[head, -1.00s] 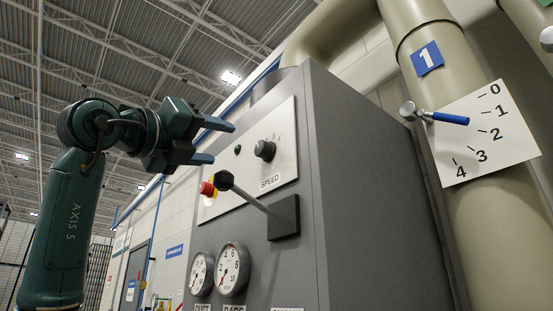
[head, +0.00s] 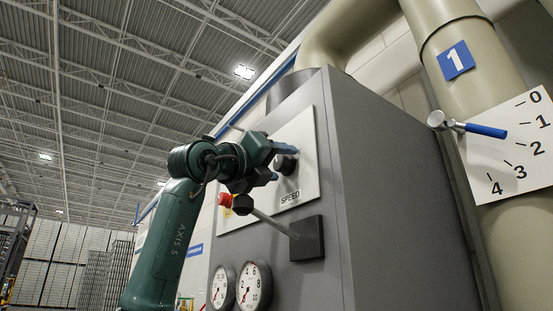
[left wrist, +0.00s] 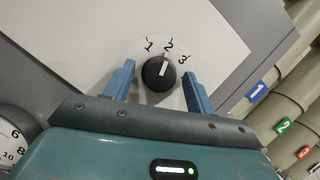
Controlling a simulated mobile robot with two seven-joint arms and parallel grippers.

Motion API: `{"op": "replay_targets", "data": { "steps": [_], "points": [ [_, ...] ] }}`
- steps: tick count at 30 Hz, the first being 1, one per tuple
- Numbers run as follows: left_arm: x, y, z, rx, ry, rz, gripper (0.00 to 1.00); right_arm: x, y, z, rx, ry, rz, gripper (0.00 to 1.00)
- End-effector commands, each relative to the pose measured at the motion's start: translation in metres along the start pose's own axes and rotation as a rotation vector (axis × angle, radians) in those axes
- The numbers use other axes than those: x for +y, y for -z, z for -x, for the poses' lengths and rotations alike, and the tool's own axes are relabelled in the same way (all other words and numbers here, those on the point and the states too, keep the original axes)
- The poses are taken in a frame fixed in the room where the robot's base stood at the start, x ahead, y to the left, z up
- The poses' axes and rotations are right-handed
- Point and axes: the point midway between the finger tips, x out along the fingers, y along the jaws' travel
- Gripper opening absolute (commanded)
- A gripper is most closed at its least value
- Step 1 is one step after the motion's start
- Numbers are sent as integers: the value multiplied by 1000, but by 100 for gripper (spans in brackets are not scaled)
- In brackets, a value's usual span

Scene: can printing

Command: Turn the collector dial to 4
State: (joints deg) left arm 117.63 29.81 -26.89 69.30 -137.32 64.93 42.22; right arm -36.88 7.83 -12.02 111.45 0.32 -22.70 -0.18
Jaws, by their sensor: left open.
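The black round dial (head: 287,163) sits on the white panel (head: 309,152) of the grey cabinet, above the word SPEED. In the left wrist view the dial (left wrist: 158,74) shows a white pointer line aimed at about 2; the figures 1, 2 and 3 are visible, and any further figures may be hidden by the right-hand finger. My left gripper (head: 284,163) is open, with one finger on each side of the dial. It also shows in the left wrist view (left wrist: 159,69); gaps remain visible between the fingers and the dial. My right gripper is out of view.
A lever with a black knob (head: 242,204) juts out just below my left gripper, close to a red button (head: 225,199). Two round gauges (head: 254,286) are lower down. A blue valve handle (head: 486,130) and a 0-to-4 scale plate (head: 521,162) are on the pipe at right.

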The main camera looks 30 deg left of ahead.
Motion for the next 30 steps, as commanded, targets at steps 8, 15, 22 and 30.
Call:
{"op": "replay_targets", "data": {
  "steps": [8, 15, 22, 30],
  "points": [
    [0, 0, 0, 0, 0, 0, 49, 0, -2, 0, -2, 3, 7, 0],
    [0, 0, 0, 0, -1, 0, 30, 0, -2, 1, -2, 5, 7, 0],
    [0, 0, 0, 0, 0, -2, 18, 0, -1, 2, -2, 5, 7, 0],
    [2, 0, 1, -2, 22, -59, 18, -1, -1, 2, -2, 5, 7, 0]
  ]
}}
